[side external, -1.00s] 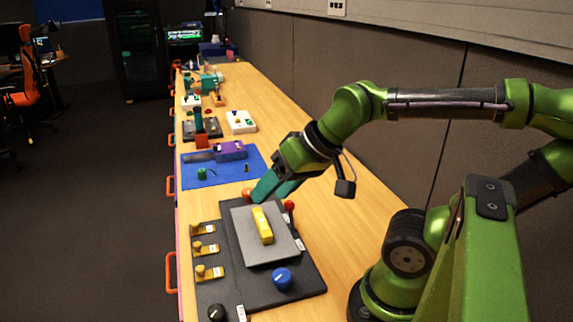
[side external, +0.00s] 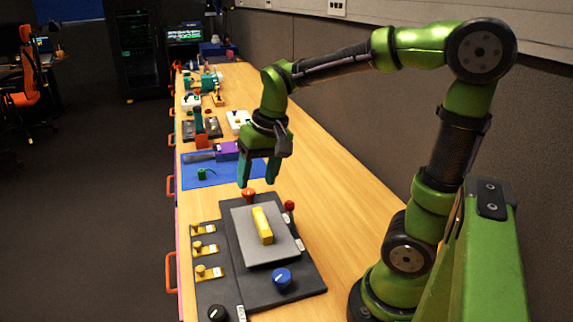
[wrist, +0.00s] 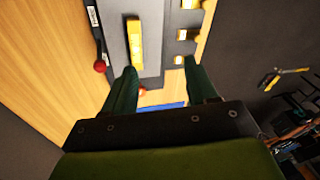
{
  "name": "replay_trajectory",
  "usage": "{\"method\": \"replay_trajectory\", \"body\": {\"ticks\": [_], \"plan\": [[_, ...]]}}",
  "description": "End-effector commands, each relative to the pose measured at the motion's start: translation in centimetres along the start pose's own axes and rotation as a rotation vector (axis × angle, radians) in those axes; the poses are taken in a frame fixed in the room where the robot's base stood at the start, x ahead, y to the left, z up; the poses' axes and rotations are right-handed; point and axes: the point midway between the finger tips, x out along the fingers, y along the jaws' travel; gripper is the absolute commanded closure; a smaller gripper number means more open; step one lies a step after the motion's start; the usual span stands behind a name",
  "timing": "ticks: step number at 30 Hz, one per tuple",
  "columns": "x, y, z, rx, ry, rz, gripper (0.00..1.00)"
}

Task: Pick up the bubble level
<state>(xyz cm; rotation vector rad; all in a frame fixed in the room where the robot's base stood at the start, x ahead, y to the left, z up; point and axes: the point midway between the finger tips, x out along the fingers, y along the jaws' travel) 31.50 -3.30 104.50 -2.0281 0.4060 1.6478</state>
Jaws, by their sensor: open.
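The bubble level, a yellow bar (side external: 262,225), lies on the raised grey plate (side external: 283,250) of the dark panel. It also shows at the top of the wrist view (wrist: 135,42). My gripper (side external: 257,184) has green fingers pointing down. It hangs above the far end of the panel, beyond the bar and apart from it. The fingers stand wide apart with nothing between them, as the wrist view also shows (wrist: 163,82).
The dark panel (side external: 237,267) carries a blue knob (side external: 281,278), a red ball knob (side external: 289,205) and an orange knob (side external: 249,195). Several yellow switches (side external: 206,272) line its left side. A blue mat (side external: 222,175) with a purple item (side external: 226,151) lies beyond. Bare table (side external: 335,220) is to the right.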

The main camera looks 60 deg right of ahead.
Motion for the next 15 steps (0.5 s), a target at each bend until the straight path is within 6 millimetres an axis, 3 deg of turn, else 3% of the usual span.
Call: {"method": "replay_trajectory", "body": {"ticks": [3,7,11,15], "plan": [[1.1,1.4,-3.0,0.089,-0.075,0.105,0.43],[1.0,2.4,-5.0,0.172,-0.114,0.186,0.43],[0.3,2.6,-5.0,0.210,-0.126,0.206,0.43],[2.4,3.1,-4.4,0.217,-0.137,0.209,0.43]]}}
